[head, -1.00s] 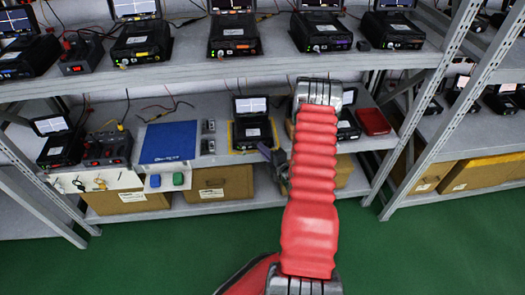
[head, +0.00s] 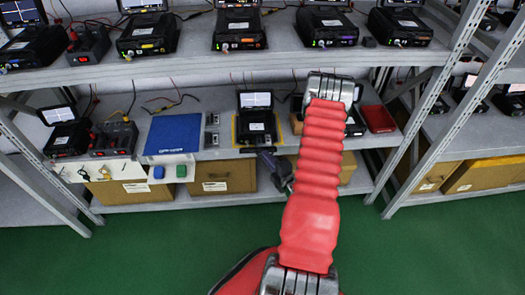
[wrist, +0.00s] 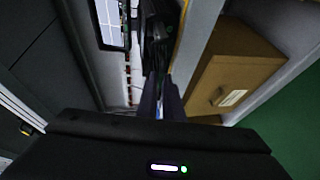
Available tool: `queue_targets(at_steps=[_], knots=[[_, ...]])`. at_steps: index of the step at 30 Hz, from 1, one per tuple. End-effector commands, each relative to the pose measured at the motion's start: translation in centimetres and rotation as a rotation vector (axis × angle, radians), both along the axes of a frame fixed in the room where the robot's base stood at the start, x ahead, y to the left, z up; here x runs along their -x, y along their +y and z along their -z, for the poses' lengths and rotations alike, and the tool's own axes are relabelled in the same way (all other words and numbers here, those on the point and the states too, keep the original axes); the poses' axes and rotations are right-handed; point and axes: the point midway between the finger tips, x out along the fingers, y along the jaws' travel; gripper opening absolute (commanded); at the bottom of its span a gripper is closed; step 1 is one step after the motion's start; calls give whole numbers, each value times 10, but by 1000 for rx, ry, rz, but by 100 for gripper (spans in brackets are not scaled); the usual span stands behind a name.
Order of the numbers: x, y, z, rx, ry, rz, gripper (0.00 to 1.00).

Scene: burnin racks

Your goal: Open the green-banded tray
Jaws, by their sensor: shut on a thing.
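A tray with a yellow edge (head: 237,135) sits on the middle shelf and carries a black device (head: 257,125) with a raised lit screen. I cannot make out a green band on it. My gripper (head: 269,157) is at the tray's front edge, its fingers pointing up and left toward it. In the wrist view, the dark fingers of my gripper (wrist: 161,98) are close together in front of the device, with the lit screen (wrist: 108,22) to the left. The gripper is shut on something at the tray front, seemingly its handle. The grasped part is mostly hidden.
A red box (head: 379,119) is on the right. Cardboard boxes (head: 222,178) fill the lower shelf. The green floor in front is open.

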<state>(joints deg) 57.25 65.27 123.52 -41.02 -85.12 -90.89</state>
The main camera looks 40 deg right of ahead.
Motion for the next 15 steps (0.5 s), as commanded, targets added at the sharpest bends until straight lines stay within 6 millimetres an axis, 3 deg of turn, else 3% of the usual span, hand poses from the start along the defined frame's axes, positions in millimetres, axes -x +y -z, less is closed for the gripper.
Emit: queue_targets(at_steps=[9, 15], knots=[[47, 37, 2, -6, 5, 8, 0], [54, 42, 0, -1, 2, 8, 0]])
